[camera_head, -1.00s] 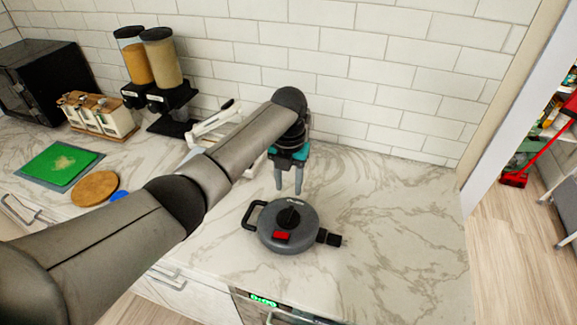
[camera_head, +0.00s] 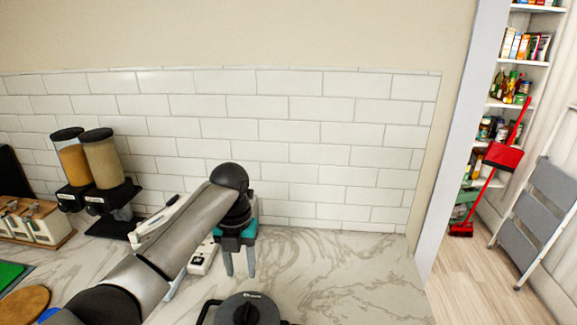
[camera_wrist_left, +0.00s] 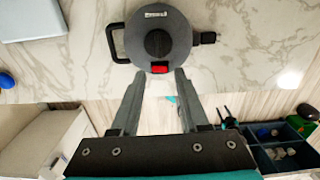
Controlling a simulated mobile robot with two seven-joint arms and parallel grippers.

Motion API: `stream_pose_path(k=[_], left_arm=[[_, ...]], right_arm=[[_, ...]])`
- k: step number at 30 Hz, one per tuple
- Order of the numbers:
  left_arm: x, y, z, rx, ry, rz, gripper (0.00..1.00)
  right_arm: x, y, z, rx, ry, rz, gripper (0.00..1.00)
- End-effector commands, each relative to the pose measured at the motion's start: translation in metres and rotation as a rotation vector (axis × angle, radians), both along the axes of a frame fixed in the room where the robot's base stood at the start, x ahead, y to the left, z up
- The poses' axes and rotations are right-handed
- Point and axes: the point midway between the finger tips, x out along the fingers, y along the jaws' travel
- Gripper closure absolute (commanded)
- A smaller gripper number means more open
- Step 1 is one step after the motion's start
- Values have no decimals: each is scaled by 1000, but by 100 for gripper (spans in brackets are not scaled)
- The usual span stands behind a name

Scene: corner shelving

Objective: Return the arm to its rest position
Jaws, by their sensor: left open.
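My left arm reaches in from the lower left in the head view. My left gripper (camera_head: 239,263) hangs fingers-down over the marble counter, just behind the grey round pot (camera_head: 246,309). Its fingers are apart with nothing between them. In the left wrist view the open fingers (camera_wrist_left: 156,80) point toward the pot (camera_wrist_left: 176,37), which has a black knob, a red button, a loop handle and a short black spout-like part. The pot is apart from the fingers. The bottom of the pot is cut off in the head view.
Two dispensers (camera_head: 104,165), a wooden caddy (camera_head: 40,222), a round wooden board (camera_head: 22,305) and a green board (camera_head: 9,273) are on the left. A tiled wall (camera_head: 320,150) closes the back. A doorway at right shows shelves, a red broom (camera_head: 503,156) and a step ladder (camera_head: 540,215).

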Motion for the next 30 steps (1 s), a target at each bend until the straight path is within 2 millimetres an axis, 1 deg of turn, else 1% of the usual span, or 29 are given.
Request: stream_pose_path(k=[1, 5, 9, 11, 15, 18, 23, 26, 30], left_arm=[[-7, -5, -10, -6, 1, 39, 55], [-27, -18, -36, -33, -9, 228, 55], [-56, -34, -64, -78, -21, 498, 55], [-69, -38, -74, -99, -23, 619, 55], [-100, -46, -93, -148, -24, 915, 55], [-123, -49, -102, -185, -19, 1136, 55], [-160, -47, -111, -241, -5, 1502, 55], [-183, -43, -114, -275, 5, 1737, 55], [-215, -31, -112, -321, 16, 2074, 55]], right_arm=[[0, 0, 0, 0, 0, 0, 50], [0, 0, 0, 0, 0, 0, 50], [0, 0, 0, 0, 0, 0, 50], [0, 0, 0, 0, 0, 0, 50], [0, 0, 0, 0, 0, 0, 50], [0, 0, 0, 0, 0, 0, 50], [0, 0, 0, 0, 0, 0, 50], [0, 0, 0, 0, 0, 0, 50], [0, 0, 0, 0, 0, 0, 50]])
